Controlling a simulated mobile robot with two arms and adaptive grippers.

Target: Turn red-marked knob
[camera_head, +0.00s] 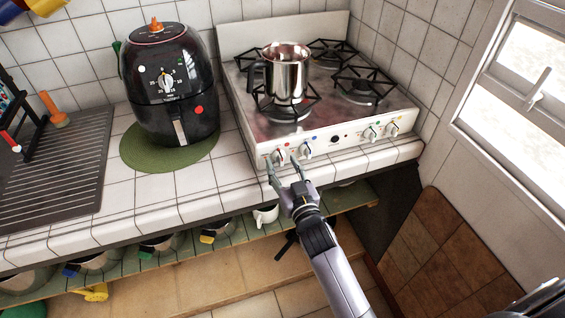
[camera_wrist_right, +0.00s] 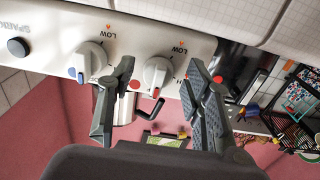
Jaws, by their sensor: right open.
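The white stove (camera_head: 345,150) has a row of white knobs on its front panel. The leftmost knob (camera_head: 279,158) has a red dot (camera_head: 287,145) beside it. In the right wrist view this knob (camera_wrist_right: 157,73) lies between my fingers, with the red dot (camera_wrist_right: 135,84) at its left. My right gripper (camera_head: 282,161) is open in front of the panel, one finger on each side of the knob; it also shows in the wrist view (camera_wrist_right: 160,68). I see gaps between fingers and knob there. My left gripper is out of view.
A blue-dotted knob (camera_head: 306,149) is close to the right finger. A steel pot (camera_head: 287,75) stands on the front left burner. A black air fryer (camera_head: 168,85) stands on a green mat (camera_head: 132,150) to the left. The tiled counter edge (camera_head: 225,195) runs below.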

